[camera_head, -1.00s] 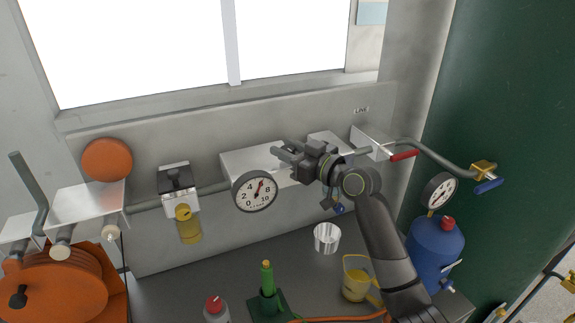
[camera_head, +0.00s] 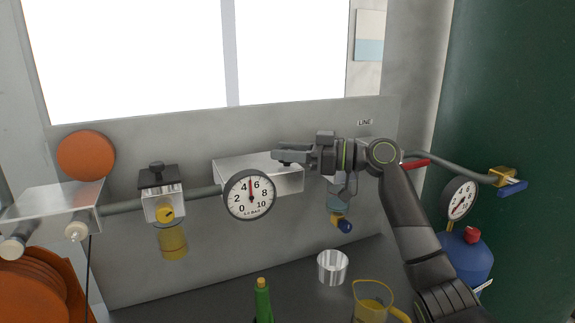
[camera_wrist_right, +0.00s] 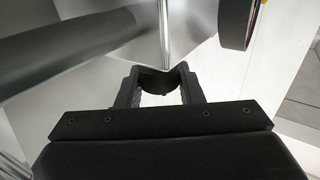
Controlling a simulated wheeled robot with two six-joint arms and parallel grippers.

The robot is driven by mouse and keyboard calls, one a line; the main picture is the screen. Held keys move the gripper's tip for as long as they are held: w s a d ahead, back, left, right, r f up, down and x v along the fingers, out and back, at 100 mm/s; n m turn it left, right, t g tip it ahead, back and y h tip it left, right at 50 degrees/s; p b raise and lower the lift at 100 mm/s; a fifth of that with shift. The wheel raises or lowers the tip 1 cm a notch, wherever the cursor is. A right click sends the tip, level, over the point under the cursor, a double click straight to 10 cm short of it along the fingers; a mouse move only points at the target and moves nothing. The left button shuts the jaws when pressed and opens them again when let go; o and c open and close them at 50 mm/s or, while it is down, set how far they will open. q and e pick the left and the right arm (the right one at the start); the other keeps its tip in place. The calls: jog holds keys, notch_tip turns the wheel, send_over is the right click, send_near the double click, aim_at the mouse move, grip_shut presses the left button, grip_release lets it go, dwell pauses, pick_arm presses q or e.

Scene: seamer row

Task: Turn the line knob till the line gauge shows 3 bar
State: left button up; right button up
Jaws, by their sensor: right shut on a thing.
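A round white gauge (camera_head: 250,195) faces me on the pipe in front of a pale metal box (camera_head: 290,183). Its needle points almost straight up, between 4 and 6, at about 5 bar. My right gripper (camera_head: 283,157) reaches in from the right over the top of the box. It is shut on a dark round knob, which the fingers mostly hide in the head view. In the right wrist view the dark knob (camera_wrist_right: 158,83) sits between the two fingers. My left gripper is not in view.
A LINE label (camera_head: 365,122) is on the back panel. A red-handled valve (camera_head: 415,163) and a second gauge (camera_head: 460,199) are to the right. A filter with a yellow bowl (camera_head: 172,240) hangs left. A metal cup (camera_head: 333,267) and a yellow jug (camera_head: 372,303) stand below.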

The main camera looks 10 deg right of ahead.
jog(key=shift+f+n+g+b, duration=0.1)
jog(key=shift+n+g+b, duration=0.2)
jog(key=shift+g+b, duration=0.1)
jog(key=o, duration=1)
jog(key=shift+c, duration=0.2)
jog(key=b+v, duration=0.2)
jog(key=v, duration=0.5)
jog(key=shift+d, duration=0.25)
